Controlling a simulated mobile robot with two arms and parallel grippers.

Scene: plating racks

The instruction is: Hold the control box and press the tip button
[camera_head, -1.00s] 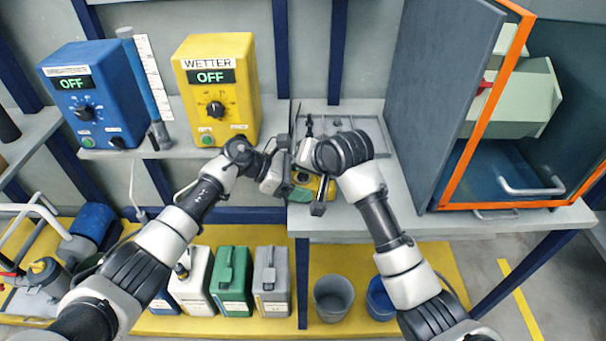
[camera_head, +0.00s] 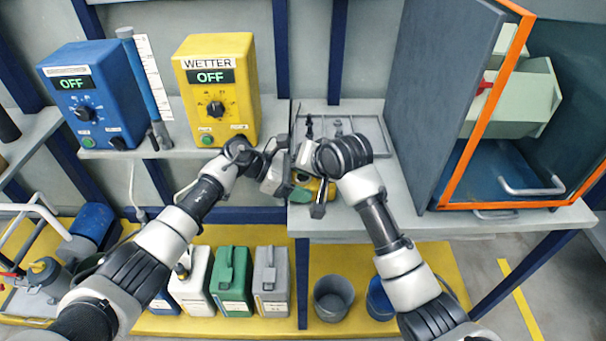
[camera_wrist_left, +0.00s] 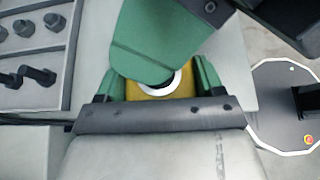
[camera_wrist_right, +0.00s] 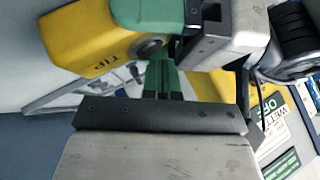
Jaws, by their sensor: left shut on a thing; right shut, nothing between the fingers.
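The control box (camera_wrist_right: 85,38) is small and yellow, marked TIP, with a dark round button (camera_wrist_right: 149,47) near its end. My left gripper (camera_wrist_left: 160,82) is shut on it; its green fingers stand on either side of the yellow body in the left wrist view. My right gripper (camera_wrist_right: 160,68) is shut and empty, its green fingertips right at the button. In the left wrist view the right finger covers most of the button's white ring (camera_wrist_left: 160,86). I cannot tell whether it touches or presses the button. In the head view the grippers mostly hide the box (camera_head: 327,188).
The yellow WETTER box (camera_head: 216,130) and a blue control box (camera_head: 92,130), both reading OFF, stand on the left shelf. A grey tray (camera_head: 375,128) with small parts lies behind the grippers. An open cabinet with an orange-edged front (camera_head: 487,105) stands at right.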

